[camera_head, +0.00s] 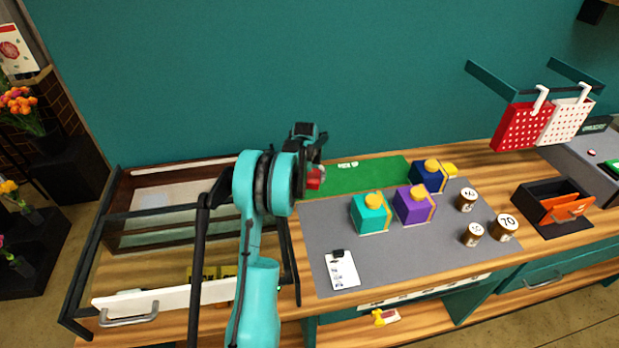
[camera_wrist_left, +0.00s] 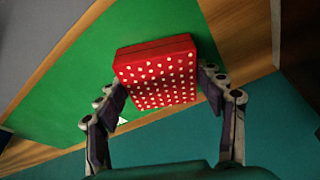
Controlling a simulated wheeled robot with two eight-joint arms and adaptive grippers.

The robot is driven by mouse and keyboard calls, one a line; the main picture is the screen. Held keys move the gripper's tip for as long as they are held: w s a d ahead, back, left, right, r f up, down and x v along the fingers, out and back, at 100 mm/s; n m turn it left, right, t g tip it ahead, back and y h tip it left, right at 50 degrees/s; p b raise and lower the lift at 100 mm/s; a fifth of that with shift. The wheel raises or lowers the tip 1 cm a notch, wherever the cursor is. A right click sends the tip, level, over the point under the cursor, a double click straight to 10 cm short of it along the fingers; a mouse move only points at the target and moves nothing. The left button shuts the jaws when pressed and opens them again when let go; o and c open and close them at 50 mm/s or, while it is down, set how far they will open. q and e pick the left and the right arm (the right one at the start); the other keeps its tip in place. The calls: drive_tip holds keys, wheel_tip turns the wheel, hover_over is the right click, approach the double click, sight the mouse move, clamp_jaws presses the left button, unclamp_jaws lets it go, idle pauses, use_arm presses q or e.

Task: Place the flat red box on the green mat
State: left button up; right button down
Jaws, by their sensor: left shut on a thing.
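The flat red box (camera_wrist_left: 157,78) with white dots is between the two fingers of my left gripper (camera_wrist_left: 163,92), which is shut on it. In the head view a small red part of the box (camera_head: 314,179) shows beside my left gripper (camera_head: 312,170); the rest is hidden behind it. The green mat (camera_head: 372,178) lies at the back of the counter, and the box is over its left end. The mat also fills much of the wrist view (camera_wrist_left: 70,95). I cannot tell whether the box touches the mat. My right gripper is not in view.
A glass-topped case (camera_head: 150,255) stands left. A dotted red bag (camera_head: 522,128) hangs right. An orange-fronted drawer box (camera_head: 548,207) is below it.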

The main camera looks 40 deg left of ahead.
use_arm(q)
drive_tip(key=o, duration=1.2)
drive_tip(key=shift+f, duration=0.1)
drive_tip(key=shift+o, duration=0.2)
